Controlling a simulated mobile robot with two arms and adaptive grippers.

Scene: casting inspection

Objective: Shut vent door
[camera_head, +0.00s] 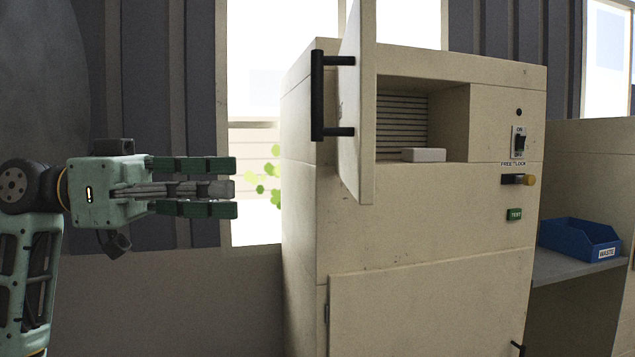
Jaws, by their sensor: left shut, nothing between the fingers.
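The vent door (360,120) is a beige panel on the upper part of a beige cabinet (420,235). It stands open, swung out toward me and seen nearly edge-on. Its black bar handle (317,95) sticks out to the left. Right of the door the opening shows dark slats (402,122) and a small white block (424,155) on its floor. My left gripper (236,188) is shut and empty, pointing right. In the picture it is left of the door and lower than the handle, apart from both. My right gripper is not in view.
A blue WASTE bin (580,240) sits on a shelf at right. The space between my left gripper and the cabinet looks clear.

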